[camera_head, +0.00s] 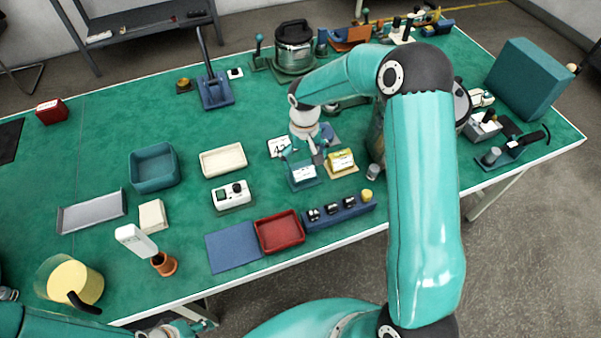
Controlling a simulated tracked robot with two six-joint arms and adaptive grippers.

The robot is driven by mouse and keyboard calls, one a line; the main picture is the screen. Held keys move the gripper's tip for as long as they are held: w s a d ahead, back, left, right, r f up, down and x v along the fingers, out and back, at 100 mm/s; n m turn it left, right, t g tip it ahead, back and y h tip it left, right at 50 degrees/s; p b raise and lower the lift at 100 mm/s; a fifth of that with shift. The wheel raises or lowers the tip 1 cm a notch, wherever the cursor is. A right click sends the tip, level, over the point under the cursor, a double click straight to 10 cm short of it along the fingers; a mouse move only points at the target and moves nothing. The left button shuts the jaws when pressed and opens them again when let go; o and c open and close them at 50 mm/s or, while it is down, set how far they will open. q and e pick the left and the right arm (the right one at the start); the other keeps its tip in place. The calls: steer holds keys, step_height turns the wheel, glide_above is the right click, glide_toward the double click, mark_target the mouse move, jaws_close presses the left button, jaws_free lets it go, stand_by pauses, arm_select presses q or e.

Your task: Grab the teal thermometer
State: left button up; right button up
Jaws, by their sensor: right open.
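A small teal device with a white display face (303,174), which looks like the teal thermometer, stands on the green table near the front edge. My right gripper (304,156) is open just above and behind it, with its fingers pointing down. I cannot tell whether the fingers touch it. A similar yellow device (341,161) stands close on its right, and a white one with dark digits (281,147) is behind left. My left gripper (185,329) is at the bottom edge, partly cut off, away from the devices.
A red tray (279,232), a blue mat (234,246) and a blue rack with dark pieces (340,212) lie in front. A cream tray (223,160) and a teal bin (154,168) are to the left. A large pot (293,47) stands behind. The table's left rear is mostly clear.

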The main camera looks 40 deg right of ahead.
mark_target(303, 166)
steer(key=shift+a+f+p, duration=0.1)
steer(key=shift+f+p, duration=0.2)
steer(key=shift+f, duration=0.2)
step_height(303, 166, down, 4)
steer(key=shift+w+f+p, duration=0.1)
steer(key=shift+f+p, duration=0.1)
steer(key=shift+p, duration=0.4)
steer(key=shift+c, duration=0.2)
steer(key=c, duration=1.3)
steer(key=shift+c, duration=0.3)
steer(key=shift+r, duration=0.15)
